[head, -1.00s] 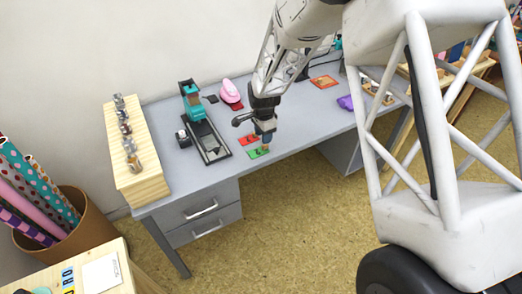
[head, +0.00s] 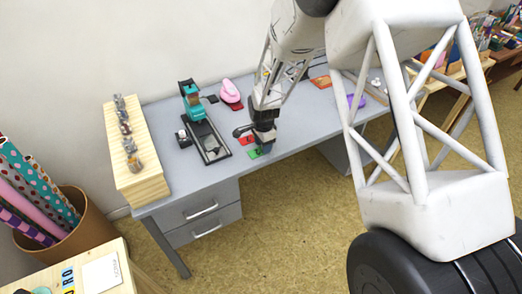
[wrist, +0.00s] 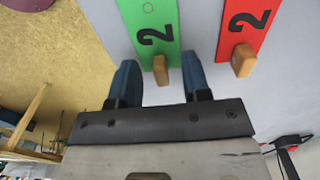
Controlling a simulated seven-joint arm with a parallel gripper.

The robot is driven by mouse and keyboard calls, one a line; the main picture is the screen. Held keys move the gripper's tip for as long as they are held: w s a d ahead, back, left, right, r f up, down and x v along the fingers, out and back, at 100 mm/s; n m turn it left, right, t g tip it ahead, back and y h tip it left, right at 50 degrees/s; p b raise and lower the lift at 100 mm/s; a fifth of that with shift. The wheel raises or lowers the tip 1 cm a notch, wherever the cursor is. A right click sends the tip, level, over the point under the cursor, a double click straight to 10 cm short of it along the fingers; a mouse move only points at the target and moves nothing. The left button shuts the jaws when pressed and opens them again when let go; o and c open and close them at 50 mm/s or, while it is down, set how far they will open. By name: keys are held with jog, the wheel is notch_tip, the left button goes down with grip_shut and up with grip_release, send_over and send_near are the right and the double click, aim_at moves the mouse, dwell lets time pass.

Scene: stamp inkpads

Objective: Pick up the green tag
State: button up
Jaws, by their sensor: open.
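The green tag (wrist: 151,25) lies flat on the grey desk, with a black 2 and a small wooden knob (wrist: 161,70) at its near end in the wrist view. In the head view the green tag (head: 254,154) shows beside my gripper. My gripper (wrist: 160,76) is open, with its two blue fingers pointing at the tag's knob end. The knob appears between the fingertips, and I cannot tell whether they touch it. A red tag (wrist: 246,28), also marked 2 with a wooden knob, lies to the right of the green one. It is partly visible in the head view (head: 246,140).
A teal press (head: 205,130) stands on the desk (head: 190,172) left of my gripper. A pink punch (head: 230,92) is behind. A wooden block with several stamps (head: 140,178) stands at the desk's left end. The desk's front edge is close to the green tag.

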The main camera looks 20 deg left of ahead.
jog(key=shift+f, duration=0.1)
dwell(0.5)
grip_shut()
